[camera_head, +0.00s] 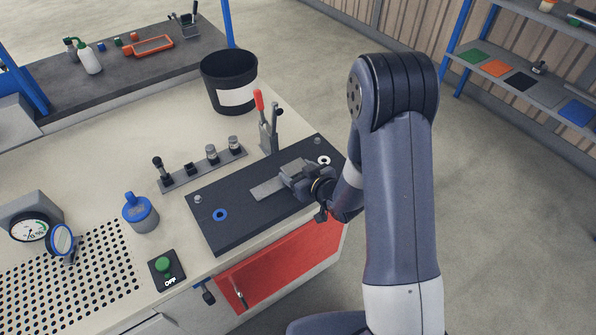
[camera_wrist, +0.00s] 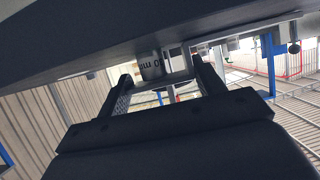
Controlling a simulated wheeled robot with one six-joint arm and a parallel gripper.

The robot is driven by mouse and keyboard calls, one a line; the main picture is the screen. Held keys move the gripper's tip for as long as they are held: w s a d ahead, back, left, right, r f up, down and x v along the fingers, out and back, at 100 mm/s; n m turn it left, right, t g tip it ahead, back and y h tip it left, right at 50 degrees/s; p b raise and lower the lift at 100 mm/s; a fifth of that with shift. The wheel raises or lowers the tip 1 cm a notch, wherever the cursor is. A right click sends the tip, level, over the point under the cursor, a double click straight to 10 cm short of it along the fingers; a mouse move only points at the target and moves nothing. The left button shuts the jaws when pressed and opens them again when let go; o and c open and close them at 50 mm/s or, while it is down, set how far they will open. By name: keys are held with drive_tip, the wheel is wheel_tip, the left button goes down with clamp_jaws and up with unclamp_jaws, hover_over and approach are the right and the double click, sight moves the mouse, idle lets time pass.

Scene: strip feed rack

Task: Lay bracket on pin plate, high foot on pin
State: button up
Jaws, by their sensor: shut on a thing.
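The dark pin plate (camera_head: 235,228) lies on the bench near its front edge. A blue ring (camera_head: 220,214) is at its left end and a white ring (camera_head: 323,160) at its far right end. The bracket appears as a flat grey strip (camera_head: 266,189) low over the plate's middle. My gripper (camera_head: 292,175) is shut on its right part and hides that end. I cannot tell whether the strip touches the plate, or which foot is high. In the wrist view, my two fingers (camera_wrist: 160,88) stand under a dark slab; the hold is unclear there.
A toggle clamp with a red handle (camera_head: 259,101) stands behind the plate. A rail (camera_head: 204,169) with several posts runs along its back left. A black bucket (camera_head: 229,72), a blue-lidded pot (camera_head: 140,213) and a green button box (camera_head: 166,267) stand around it.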

drive_tip(key=shift+f, duration=0.1)
drive_tip(key=o, duration=1.4)
drive_tip(key=shift+c, duration=0.2)
drive_tip(key=v, duration=1.1)
drive_tip(key=shift+b, duration=0.45)
drive_tip(key=shift+w+f, duration=0.1)
drive_tip(key=shift+w, duration=0.05)
drive_tip(key=p+x, duration=0.1)
drive_tip(key=x, duration=0.9)
drive_tip(key=shift+w+a+f, duration=0.1)
drive_tip(key=shift+w+a, duration=0.2)
drive_tip(key=shift+r, duration=0.3)
drive_tip(key=shift+s+f, duration=0.1)
